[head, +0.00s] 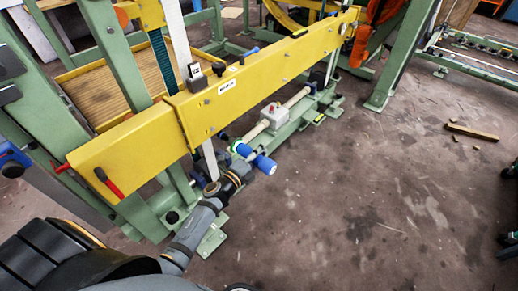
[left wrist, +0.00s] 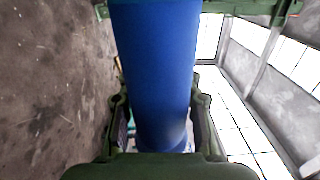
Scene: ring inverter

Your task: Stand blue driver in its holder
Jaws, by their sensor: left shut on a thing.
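The blue driver (head: 264,164) is in my left gripper (head: 244,160), in front of the lower part of the green frame and below the yellow beam. In the left wrist view its thick blue body (left wrist: 155,70) runs between the two fingers (left wrist: 158,128), which are shut on it. In the head view it lies tilted, with its blue end pointing down and right. Its tip is not clear. I cannot pick out its holder with certainty. My right gripper is not in view.
The long yellow beam (head: 245,88) crosses above my left gripper. Red-handled tools (head: 107,182) show at its left end. A pale box (head: 273,116) sits on the green lower rail behind the driver. Open floor (head: 370,200) lies to the right, with wood scraps (head: 472,132).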

